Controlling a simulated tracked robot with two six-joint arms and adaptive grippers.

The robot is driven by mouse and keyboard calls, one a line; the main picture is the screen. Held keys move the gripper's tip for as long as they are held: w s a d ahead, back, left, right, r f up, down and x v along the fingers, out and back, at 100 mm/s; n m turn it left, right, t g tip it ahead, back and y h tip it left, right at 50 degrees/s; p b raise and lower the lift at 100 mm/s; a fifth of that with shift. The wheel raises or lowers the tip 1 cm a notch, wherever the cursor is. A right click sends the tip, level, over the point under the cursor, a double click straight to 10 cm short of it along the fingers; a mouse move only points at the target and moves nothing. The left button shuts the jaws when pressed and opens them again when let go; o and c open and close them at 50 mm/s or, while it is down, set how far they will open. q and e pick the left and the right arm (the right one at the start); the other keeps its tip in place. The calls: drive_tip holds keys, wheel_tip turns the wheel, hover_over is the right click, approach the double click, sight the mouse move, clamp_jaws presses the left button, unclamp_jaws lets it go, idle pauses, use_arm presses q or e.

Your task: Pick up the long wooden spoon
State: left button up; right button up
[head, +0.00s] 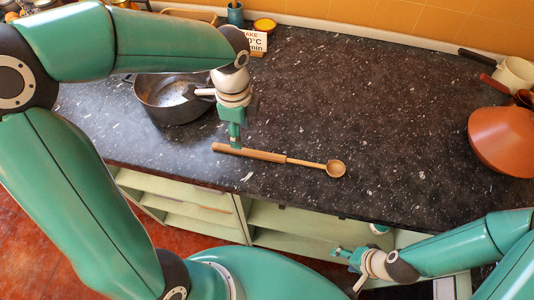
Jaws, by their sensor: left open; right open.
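The long wooden spoon (308,163) lies flat on the dark speckled counter (390,110), its thicker handle end to the left and its round bowl to the right. My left gripper (235,142) points down right over the handle's left end and hides a little of it. Its jaws are open; I cannot tell whether they touch the spoon. My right gripper (345,252) is open and empty, low in front of the counter's front edge, away from the spoon.
A dark pan (165,103) stands left of my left gripper, partly behind it. A terracotta conical lid (505,140) and a cream pot (515,73) stand at the right. A small sign (256,42) and a teal cup (235,14) stand at the back. The counter's middle is clear.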

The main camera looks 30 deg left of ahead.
use_arm(q)
drive_tip(key=f, duration=0.5)
drive_tip(key=shift+s+a+f+p, duration=0.1)
drive_tip(key=shift+s+a+p, duration=0.05)
drive_tip(key=shift+s+p, duration=0.25)
drive_tip(key=shift+f, duration=0.55)
clamp_jaws()
